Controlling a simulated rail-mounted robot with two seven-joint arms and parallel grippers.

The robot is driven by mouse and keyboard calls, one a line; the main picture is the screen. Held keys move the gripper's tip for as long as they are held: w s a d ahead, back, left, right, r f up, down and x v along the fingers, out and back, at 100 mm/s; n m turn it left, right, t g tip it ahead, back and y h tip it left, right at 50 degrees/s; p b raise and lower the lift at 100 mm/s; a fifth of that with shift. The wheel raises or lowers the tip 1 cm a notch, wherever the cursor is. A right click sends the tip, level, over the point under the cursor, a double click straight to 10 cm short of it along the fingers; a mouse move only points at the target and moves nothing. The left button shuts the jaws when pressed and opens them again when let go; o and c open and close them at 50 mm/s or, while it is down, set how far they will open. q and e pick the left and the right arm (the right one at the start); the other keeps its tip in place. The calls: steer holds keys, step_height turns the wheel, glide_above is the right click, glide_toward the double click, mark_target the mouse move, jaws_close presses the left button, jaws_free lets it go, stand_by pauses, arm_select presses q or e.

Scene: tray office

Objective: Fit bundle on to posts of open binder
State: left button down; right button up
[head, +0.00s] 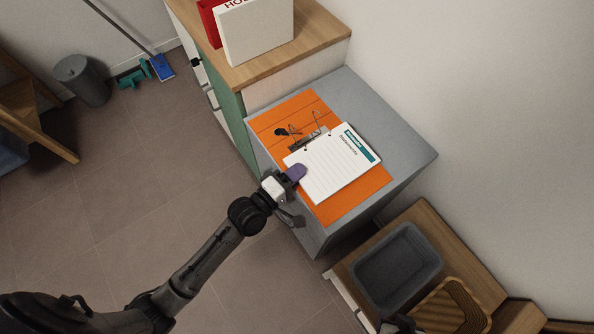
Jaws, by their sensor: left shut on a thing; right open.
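The open binder (367,200) lies flat and orange on the grey cabinet top, with its metal post mechanism (308,137) near the middle. The bundle (332,168), white lined sheets with a teal title strip, lies over or just above the binder's lower part. Its upper left edge is close to the posts; I cannot tell whether its holes are around them. My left gripper (297,172), with a purple fingertip showing, is shut on the bundle's lower left edge. My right gripper (402,324) is only partly in view at the bottom edge, beside the dark tray, and is open.
A wooden-topped cabinet with a white binder (255,30) and a red binder (208,22) stands behind. A dark grey tray (398,262) and a wooden slatted tray (452,308) sit on the lower right unit. The grey cabinet top (405,150) is clear right of the binder.

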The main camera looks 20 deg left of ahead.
arm_select(q)
steer(key=shift+r, duration=0.1)
steer(key=c, duration=1.2)
jaws_free()
steer(key=shift+o, duration=0.6)
steer(key=shift+f, duration=0.25)
steer(key=shift+s, duration=0.1)
steer(key=shift+s+a, duration=0.1)
steer(key=shift+s, duration=0.05)
steer(key=p+v, duration=0.2)
steer(key=v, duration=1.1)
steer(key=shift+r+p, duration=0.25)
steer(key=shift+p, duration=0.15)
